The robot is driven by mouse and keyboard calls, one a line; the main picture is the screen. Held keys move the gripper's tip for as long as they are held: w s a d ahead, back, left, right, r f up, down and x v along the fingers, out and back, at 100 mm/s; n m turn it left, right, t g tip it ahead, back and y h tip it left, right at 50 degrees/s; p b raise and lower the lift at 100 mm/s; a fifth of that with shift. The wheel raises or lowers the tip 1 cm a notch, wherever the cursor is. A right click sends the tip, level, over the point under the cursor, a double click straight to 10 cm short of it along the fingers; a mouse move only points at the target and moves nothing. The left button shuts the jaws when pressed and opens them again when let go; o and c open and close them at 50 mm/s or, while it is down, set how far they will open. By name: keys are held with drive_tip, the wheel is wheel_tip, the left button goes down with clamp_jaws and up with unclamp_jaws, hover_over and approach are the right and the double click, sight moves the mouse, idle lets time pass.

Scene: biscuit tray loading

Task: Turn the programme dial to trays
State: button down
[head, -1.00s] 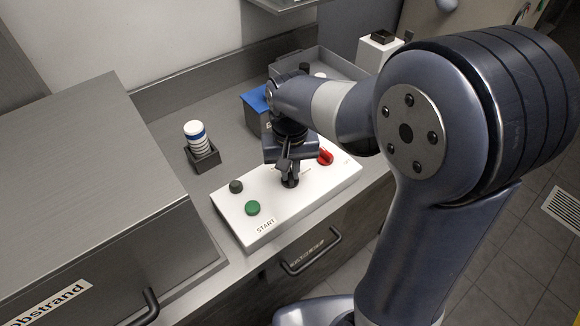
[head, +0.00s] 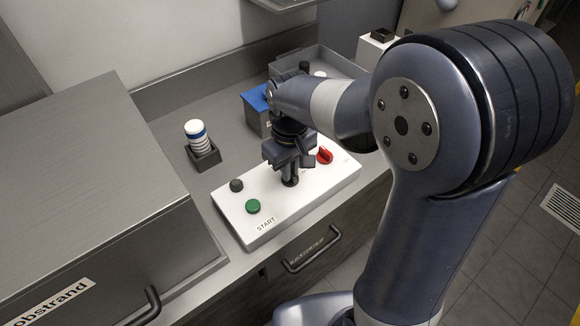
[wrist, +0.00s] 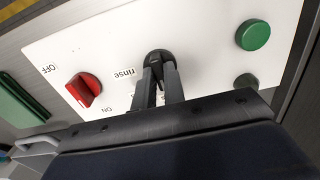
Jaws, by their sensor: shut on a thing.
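The programme dial (head: 290,183) is a black knob on the white control panel (head: 327,190), and it also shows in the wrist view (wrist: 158,56). My gripper (wrist: 159,70) points down at the panel, with its two fingers closed on either side of the dial. In the head view my gripper (head: 289,171) stands over the dial and covers part of it. A "rinse" label (wrist: 124,72) is beside the dial in the wrist view. The other dial labels are mostly hidden by the fingers, and I cannot read where the dial points.
A red switch (head: 324,155) with OFF and ON labels is on one side of the dial. A black holder (head: 204,158) with a stack of white discs stands behind.

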drive_tip(key=c, duration=1.5)
unclamp_jaws()
wheel_tip(320, 180, up, 11)
drive_tip(key=shift+f, duration=0.1)
wheel_tip(320, 180, down, 11)
drive_tip(key=shift+r, duration=0.2)
drive_tip(key=shift+f+m, duration=0.1)
drive_tip(key=shift+m, duration=0.2)
